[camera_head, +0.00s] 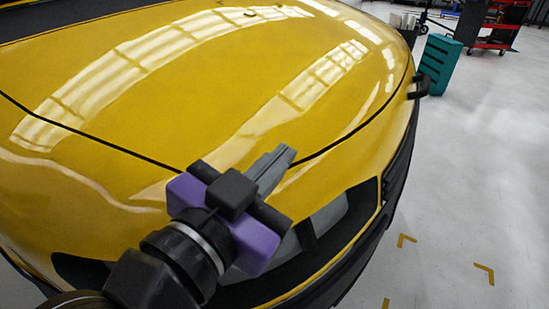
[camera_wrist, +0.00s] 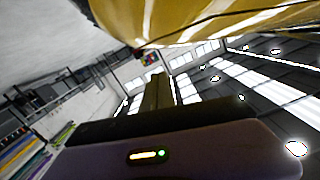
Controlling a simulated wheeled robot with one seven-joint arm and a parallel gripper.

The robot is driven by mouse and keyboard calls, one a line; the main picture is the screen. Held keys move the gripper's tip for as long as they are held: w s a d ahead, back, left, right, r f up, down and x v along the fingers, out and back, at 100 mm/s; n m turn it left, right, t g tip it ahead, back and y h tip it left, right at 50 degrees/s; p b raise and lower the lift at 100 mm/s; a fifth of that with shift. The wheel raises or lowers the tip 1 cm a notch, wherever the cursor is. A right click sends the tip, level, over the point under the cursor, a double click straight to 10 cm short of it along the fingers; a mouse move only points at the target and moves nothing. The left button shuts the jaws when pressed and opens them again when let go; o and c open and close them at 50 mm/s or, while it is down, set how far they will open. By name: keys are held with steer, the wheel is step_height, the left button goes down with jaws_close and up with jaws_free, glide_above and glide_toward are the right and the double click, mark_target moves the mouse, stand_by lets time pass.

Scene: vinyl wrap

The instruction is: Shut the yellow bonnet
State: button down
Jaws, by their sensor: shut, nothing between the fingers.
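The yellow bonnet (camera_head: 215,85) fills much of the head view and lies low over the front of the car. A thin dark seam runs along its front and side edges; I cannot tell whether it is fully latched. My gripper (camera_head: 284,156) is shut and empty, at the bonnet's front edge above the grille. It hides part of the front seam, and I cannot tell whether it touches the bonnet. In the wrist view the shut fingers (camera_wrist: 157,92) point toward a glossy yellow car surface (camera_wrist: 215,18) along the top.
A dark grille and bumper (camera_head: 345,225) wrap the car's front. A teal bin (camera_head: 440,65) and a red cart (camera_head: 492,35) stand at the upper right. The grey floor (camera_head: 480,180) at right is clear, with yellow corner marks (camera_head: 484,272).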

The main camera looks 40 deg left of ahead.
steer(key=p+v, duration=0.1)
steer(key=v, duration=0.7)
steer(key=shift+s+d+p, duration=0.25)
steer(key=shift+s+p, duration=0.05)
steer(key=shift+s, duration=0.1)
